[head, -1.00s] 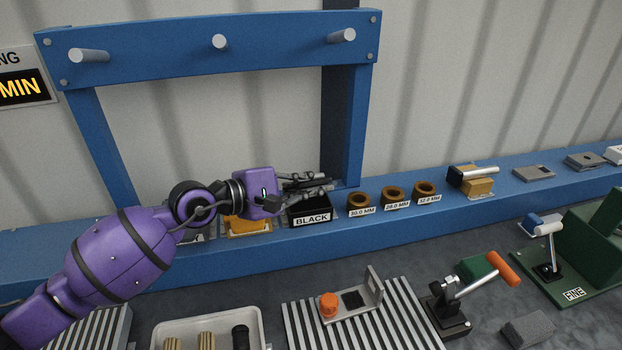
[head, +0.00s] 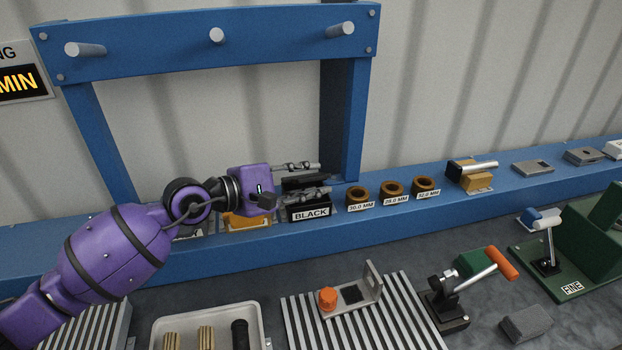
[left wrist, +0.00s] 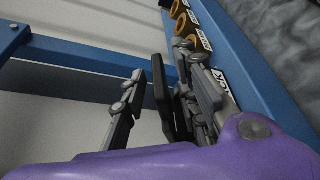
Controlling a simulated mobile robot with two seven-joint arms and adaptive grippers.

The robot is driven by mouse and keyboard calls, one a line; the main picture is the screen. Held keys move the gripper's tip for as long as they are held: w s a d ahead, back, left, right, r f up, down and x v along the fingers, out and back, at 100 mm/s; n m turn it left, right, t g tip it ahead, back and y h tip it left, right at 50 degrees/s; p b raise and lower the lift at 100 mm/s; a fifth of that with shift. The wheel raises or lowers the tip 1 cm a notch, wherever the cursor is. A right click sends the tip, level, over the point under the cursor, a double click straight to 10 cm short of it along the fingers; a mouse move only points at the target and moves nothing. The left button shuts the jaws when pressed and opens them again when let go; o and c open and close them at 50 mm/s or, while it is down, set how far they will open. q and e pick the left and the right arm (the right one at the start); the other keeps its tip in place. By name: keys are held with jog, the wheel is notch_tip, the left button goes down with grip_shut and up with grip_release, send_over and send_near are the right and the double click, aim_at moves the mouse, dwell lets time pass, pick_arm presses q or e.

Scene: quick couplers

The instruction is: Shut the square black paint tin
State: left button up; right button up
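The square black paint tin (head: 310,213), labelled BLACK, sits on the blue shelf. A dark flat panel (head: 306,182), which looks like its lid, stands raised above and behind it. My left gripper (head: 308,180) is at the tin, coming from the left, with its fingers spread, one behind the panel and one in front. In the left wrist view the dark panel (left wrist: 161,96) stands between the two open fingers, with a gap to the left finger. Contact with the right finger is unclear. The fingers partly hide the tin's opening. My right gripper is not in view.
Several brown rings (head: 392,194) stand on the shelf right of the tin, and a yellow-orange block (head: 245,221) is at its left under my wrist. A blue frame post (head: 342,125) rises just behind the tin. A toggle clamp (head: 455,290) stands on the bench below.

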pick_arm(q)
jog(key=v, duration=1.1)
jog(key=shift+s, duration=0.15)
jog(key=shift+a, duration=0.1)
